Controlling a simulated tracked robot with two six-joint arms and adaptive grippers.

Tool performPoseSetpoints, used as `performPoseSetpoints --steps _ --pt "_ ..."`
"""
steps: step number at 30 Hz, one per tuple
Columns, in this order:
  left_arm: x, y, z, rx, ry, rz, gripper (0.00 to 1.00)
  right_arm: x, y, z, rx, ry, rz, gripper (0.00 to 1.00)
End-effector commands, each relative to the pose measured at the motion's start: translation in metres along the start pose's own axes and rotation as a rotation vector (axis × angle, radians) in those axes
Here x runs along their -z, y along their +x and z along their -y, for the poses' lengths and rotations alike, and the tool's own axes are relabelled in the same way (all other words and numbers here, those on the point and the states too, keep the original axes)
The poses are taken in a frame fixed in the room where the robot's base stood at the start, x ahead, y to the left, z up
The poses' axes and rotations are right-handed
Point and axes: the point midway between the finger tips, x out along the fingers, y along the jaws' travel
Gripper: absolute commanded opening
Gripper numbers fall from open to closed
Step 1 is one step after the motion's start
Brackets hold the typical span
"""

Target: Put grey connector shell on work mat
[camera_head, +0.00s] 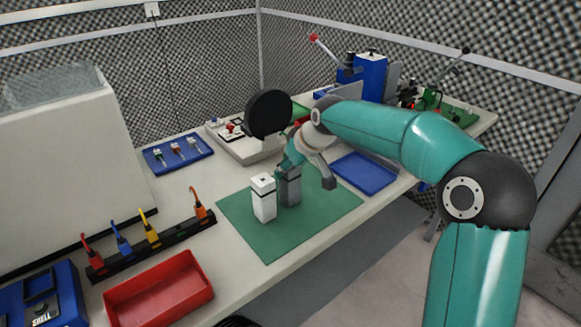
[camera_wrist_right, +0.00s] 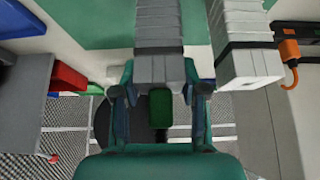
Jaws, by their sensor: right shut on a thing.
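The grey connector shell (camera_head: 289,191) stands upright over the green work mat (camera_head: 325,213). I cannot tell whether its base touches the mat. My right gripper (camera_head: 291,168) comes down from above and is shut on its upper end. In the right wrist view the grey shell (camera_wrist_right: 159,35) sits between the fingers of my right gripper (camera_wrist_right: 159,88). A white block with a dark band (camera_head: 263,199) stands on the mat just left of the shell, and it also shows in the right wrist view (camera_wrist_right: 240,35). My left gripper is not in view.
A blue tray (camera_head: 366,173) lies right of the mat. A red bin (camera_head: 158,290) and a black rack with several coloured-handled tools (camera_head: 155,248) are at the front left. A blue tray with small parts (camera_head: 178,154) lies behind. The mat's front and right parts are clear.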

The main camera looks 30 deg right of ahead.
Motion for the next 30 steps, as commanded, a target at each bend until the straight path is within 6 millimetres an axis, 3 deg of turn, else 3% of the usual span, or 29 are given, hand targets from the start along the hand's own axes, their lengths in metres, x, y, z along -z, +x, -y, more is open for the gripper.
performPoseSetpoints --steps 1,2,6,20,30 --pt "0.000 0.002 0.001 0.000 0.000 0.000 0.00 -0.001 0.002 0.000 0.000 0.000 -0.001 0.00" --pt "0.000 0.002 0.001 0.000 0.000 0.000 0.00 -0.001 0.002 0.000 0.000 0.000 0.000 0.46" --pt "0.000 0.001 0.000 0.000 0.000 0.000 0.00 -0.001 0.002 0.000 0.000 -0.001 0.001 0.68" --pt "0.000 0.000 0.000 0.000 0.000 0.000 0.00 0.001 -0.008 0.000 0.000 -0.001 -0.001 0.68" --pt "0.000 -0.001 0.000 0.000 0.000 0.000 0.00 0.002 -0.070 0.001 0.000 -0.001 -0.004 0.68"
